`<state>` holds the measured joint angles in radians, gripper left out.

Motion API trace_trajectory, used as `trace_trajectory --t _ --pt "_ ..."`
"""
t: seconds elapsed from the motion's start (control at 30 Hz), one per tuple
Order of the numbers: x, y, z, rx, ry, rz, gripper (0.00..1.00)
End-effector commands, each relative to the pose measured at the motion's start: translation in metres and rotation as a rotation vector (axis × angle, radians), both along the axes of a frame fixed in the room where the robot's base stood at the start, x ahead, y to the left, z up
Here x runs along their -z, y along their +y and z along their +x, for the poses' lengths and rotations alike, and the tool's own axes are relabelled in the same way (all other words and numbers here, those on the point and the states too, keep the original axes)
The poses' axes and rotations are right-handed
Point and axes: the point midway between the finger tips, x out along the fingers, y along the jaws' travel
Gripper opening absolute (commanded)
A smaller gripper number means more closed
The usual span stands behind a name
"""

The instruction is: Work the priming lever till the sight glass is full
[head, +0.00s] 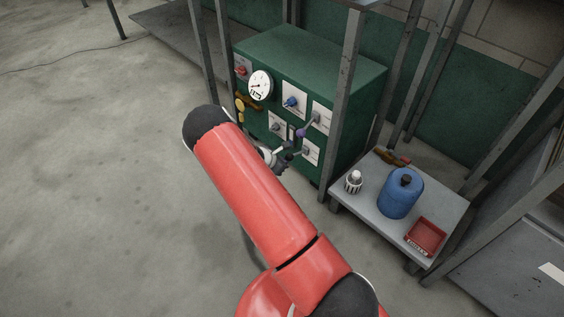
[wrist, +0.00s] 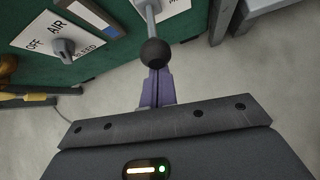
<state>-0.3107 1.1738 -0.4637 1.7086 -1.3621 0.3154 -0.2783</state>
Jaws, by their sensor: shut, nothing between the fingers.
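The priming lever, a grey rod ending in a black ball (wrist: 155,52), juts from the panel at the top of the wrist view. In the head view a grey rod (head: 312,121) stands out from the green cabinet's front. My gripper (wrist: 155,86) has purple fingers, shut and empty, with the ball overlapping their tips. I cannot tell whether they touch. In the head view my gripper (head: 301,133) is small, close to the cabinet front. What looks like the sight glass (wrist: 97,12) is a dark-framed strip, white above and blue at its lower end, cut off by the picture's edge.
The AIR BLEED knob (wrist: 64,48) sits left of the strip. The green cabinet (head: 310,60) also carries a gauge (head: 260,85) and a blue knob (head: 292,102). Grey posts (head: 347,100) stand close by. A side table holds a blue jug (head: 400,195) and red tray (head: 426,236).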

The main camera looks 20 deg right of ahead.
Motion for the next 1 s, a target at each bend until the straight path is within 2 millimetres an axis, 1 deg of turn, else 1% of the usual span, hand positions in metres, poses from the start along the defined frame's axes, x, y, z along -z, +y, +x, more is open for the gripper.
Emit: trace_trajectory --t 0.03,0.17,0.27,0.4,0.43,0.47,0.5,0.7,0.9,1.0 --pt "-0.004 -0.007 0.0 0.009 -0.003 -0.012 0.0" --pt "0.0 -0.005 0.0 0.009 -0.003 -0.013 0.0" --pt "0.012 0.001 0.0 0.007 -0.002 -0.012 0.0" --pt "0.04 0.019 0.001 0.005 0.0 -0.006 0.0" --pt "0.038 0.023 0.001 0.006 -0.002 -0.006 0.0" --pt "0.021 0.028 0.0 0.006 -0.006 -0.004 0.0" --pt "0.012 0.034 -0.004 0.005 -0.005 -0.003 0.0" --pt "-0.02 0.06 -0.017 0.004 -0.002 -0.001 0.0" --pt "-0.039 0.076 -0.024 0.005 -0.002 -0.001 0.0" --pt "-0.042 0.079 -0.026 0.004 0.001 -0.001 0.0"
